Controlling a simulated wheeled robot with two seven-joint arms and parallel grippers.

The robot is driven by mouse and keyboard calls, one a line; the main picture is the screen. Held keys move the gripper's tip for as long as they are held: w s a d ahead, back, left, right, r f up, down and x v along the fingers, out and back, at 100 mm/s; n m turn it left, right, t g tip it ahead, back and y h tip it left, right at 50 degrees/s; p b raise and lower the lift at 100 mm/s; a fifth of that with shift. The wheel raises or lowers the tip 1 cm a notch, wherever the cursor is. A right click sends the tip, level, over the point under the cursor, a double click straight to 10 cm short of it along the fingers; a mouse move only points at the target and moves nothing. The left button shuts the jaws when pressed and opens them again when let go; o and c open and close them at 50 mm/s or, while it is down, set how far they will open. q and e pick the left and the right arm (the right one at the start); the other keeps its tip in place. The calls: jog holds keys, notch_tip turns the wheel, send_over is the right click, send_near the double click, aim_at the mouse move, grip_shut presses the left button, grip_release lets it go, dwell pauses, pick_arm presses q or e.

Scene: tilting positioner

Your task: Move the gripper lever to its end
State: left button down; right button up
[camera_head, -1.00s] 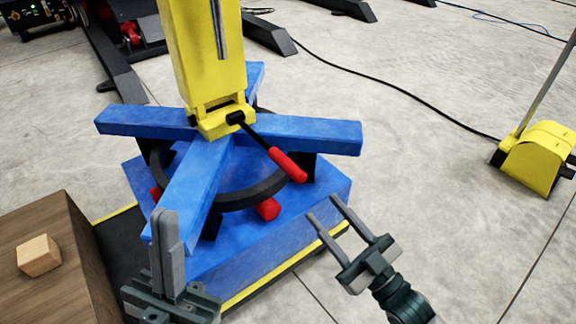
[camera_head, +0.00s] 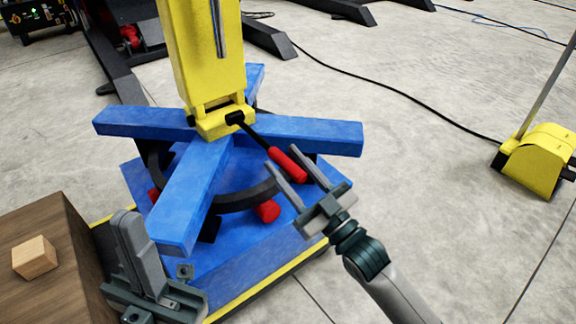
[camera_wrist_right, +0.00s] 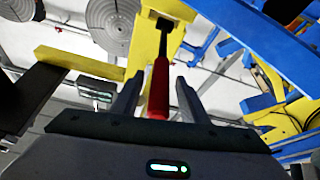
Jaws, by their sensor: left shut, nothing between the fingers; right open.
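The lever (camera_head: 288,163) has a red grip on a black rod and slants down to the right from the foot of the yellow column (camera_head: 205,60). My right gripper (camera_head: 283,165) is open, with its fingertips at the red grip. In the right wrist view the red grip (camera_wrist_right: 159,88) lies between the two open fingers (camera_wrist_right: 155,95), and the rod runs up to the yellow part. I cannot tell whether the fingers touch it. My left gripper (camera_head: 130,230) is shut and empty, in front of the blue base at lower left.
Blue beams (camera_head: 310,135) cross over a dark ring on the blue base (camera_head: 270,250). A second red grip (camera_head: 266,211) sticks out below. A wooden block (camera_head: 35,257) lies on a brown box (camera_head: 60,250). A yellow pedal unit (camera_head: 535,160) stands at right on open floor.

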jog(key=shift+c, duration=0.6)
grip_shut()
